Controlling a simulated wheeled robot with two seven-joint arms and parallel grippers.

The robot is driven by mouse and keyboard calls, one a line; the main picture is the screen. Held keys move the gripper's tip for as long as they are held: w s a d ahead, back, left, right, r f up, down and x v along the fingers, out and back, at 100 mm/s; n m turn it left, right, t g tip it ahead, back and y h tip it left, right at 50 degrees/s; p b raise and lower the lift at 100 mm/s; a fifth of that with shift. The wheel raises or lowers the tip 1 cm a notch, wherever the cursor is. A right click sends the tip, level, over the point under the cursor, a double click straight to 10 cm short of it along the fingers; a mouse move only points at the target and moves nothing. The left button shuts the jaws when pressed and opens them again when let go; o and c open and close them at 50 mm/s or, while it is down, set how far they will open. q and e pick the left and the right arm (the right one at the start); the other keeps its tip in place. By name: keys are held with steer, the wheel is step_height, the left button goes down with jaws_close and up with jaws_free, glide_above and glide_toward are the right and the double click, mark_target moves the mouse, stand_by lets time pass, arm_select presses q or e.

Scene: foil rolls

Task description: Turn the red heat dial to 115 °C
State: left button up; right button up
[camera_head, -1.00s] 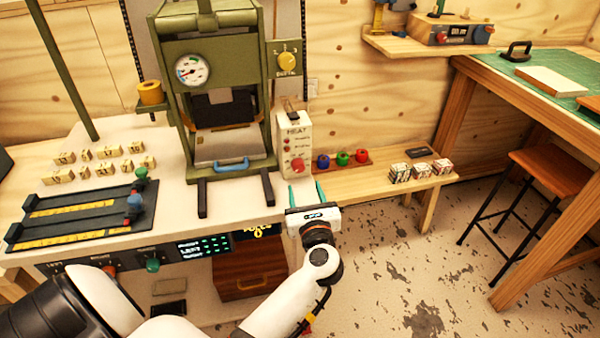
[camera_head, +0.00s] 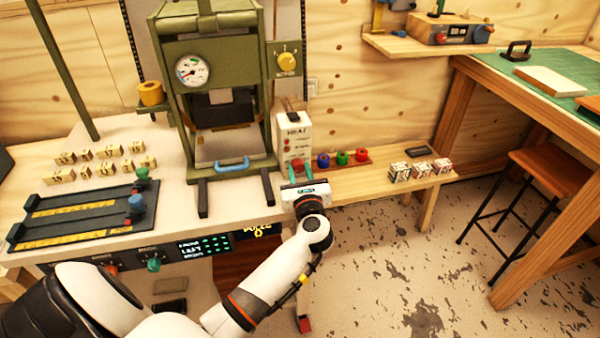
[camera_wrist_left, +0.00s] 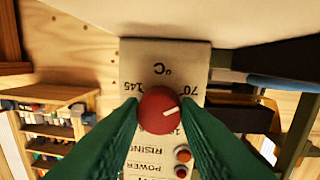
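The red heat dial (camera_head: 297,163) is on the front of the pale HEAT box (camera_head: 298,131). My left gripper (camera_head: 299,172) is at the dial, with one green finger on each side. In the wrist view the fingertips (camera_wrist_left: 160,104) look closed against its sides. My right gripper is in neither view.
The green press (camera_head: 228,100) stands just left of the box. Blue, red and green knobs (camera_head: 342,158) sit in a row to the right. Small patterned blocks (camera_head: 400,171) lie on the low bench beyond.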

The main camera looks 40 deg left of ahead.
arm_select(q)
steer(key=shift+c, duration=1.1)
steer(key=shift+r+m+p, duration=0.2)
steer(key=shift+m+p, duration=1.1)
steer(key=shift+p, duration=0.35)
steer(key=m+p, duration=0.2)
steer(key=shift+m+g+p, duration=0.3)
steer(key=shift+p, duration=0.1)
steer(key=shift+f+m+p, duration=0.15)
steer(key=shift+m+p, duration=0.45)
steer(key=shift+m, duration=0.2)
steer(key=o, duration=1)
steer(key=shift+c, duration=0.2)
steer(key=shift+d, duration=0.15)
